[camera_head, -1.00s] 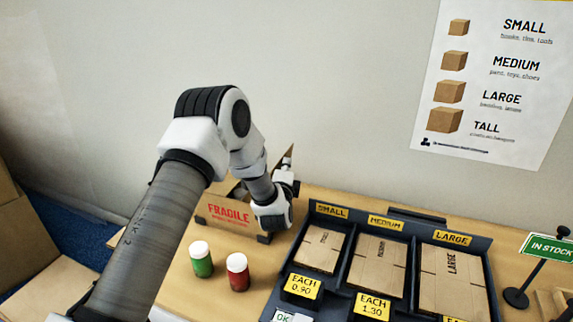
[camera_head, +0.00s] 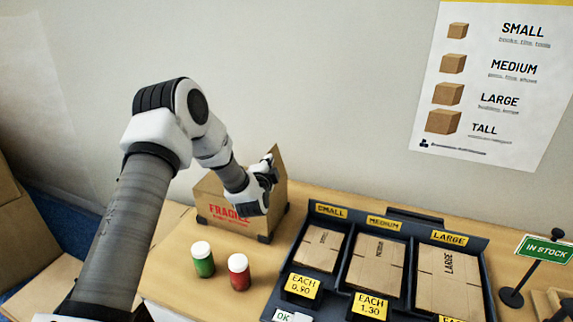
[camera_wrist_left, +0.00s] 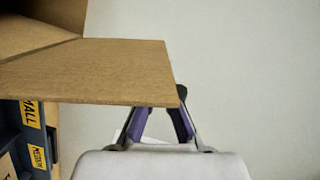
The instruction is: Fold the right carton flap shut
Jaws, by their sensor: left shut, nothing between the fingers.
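The brown carton (camera_head: 230,217), with red FRAGILE print and dark corner pieces, stands at the back of the table in the head view. Its right flap (camera_head: 279,163) rises from the right side; it also shows as a broad cardboard panel in the left wrist view (camera_wrist_left: 110,77). My left gripper (camera_head: 268,175) is shut and empty, close by this flap. In the left wrist view my left gripper (camera_wrist_left: 165,108) has its fingertips partly hidden by the flap's edge; I cannot tell whether they touch. My arm hides part of the carton's top. My right gripper is out of view.
A green jar (camera_head: 202,260) and a red jar (camera_head: 239,272), both white-lidded, stand before the carton. A dark tray (camera_head: 347,262) of flat cartons lies to the right. An IN STOCK sign (camera_head: 544,250) stands further right. The wall is behind.

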